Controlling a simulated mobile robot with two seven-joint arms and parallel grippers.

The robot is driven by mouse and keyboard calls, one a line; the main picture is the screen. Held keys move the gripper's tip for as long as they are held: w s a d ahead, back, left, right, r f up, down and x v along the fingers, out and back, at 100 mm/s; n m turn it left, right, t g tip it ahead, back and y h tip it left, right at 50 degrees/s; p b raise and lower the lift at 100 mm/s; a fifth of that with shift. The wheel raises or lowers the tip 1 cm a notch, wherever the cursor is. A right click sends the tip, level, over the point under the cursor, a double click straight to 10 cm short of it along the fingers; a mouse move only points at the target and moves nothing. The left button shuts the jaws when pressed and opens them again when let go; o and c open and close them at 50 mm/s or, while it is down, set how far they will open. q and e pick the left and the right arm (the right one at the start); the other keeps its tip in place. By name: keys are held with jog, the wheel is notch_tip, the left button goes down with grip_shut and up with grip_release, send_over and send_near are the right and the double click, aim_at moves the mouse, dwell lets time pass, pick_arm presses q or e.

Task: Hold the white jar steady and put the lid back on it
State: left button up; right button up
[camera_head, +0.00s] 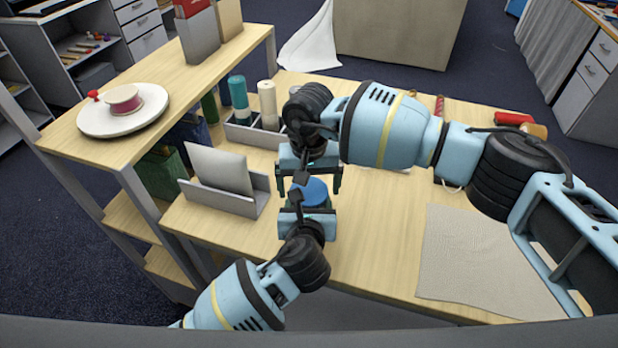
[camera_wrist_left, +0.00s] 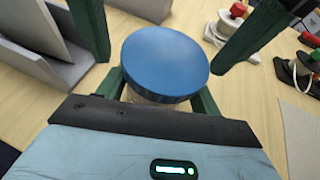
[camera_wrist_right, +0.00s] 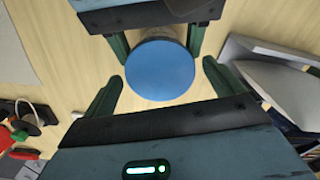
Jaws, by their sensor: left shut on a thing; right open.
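The round blue lid (camera_head: 312,191) sits on top of the jar, and it also shows in the left wrist view (camera_wrist_left: 165,62) and the right wrist view (camera_wrist_right: 160,69). Only a pale strip of the jar (camera_wrist_left: 153,98) shows under the lid's near edge. My left gripper (camera_head: 306,209) is shut on the jar, its fingers on both sides below the lid. My right gripper (camera_head: 310,176) comes from the opposite side. It is open, with its fingers (camera_wrist_right: 162,90) apart on either side of the lid and clear of it.
A grey file holder (camera_head: 226,200) stands left of the jar, and a grey caddy (camera_head: 252,134) with rolls stands behind. A pale cloth (camera_head: 478,262) lies at the right. A raised shelf (camera_head: 160,140) borders the left.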

jog(key=c, duration=1)
jog(key=shift+m, duration=1.8)
jog(key=shift+c, duration=0.2)
jog(key=o, duration=1.1)
jog(key=shift+c, duration=0.2)
jog(key=shift+r, duration=2.25)
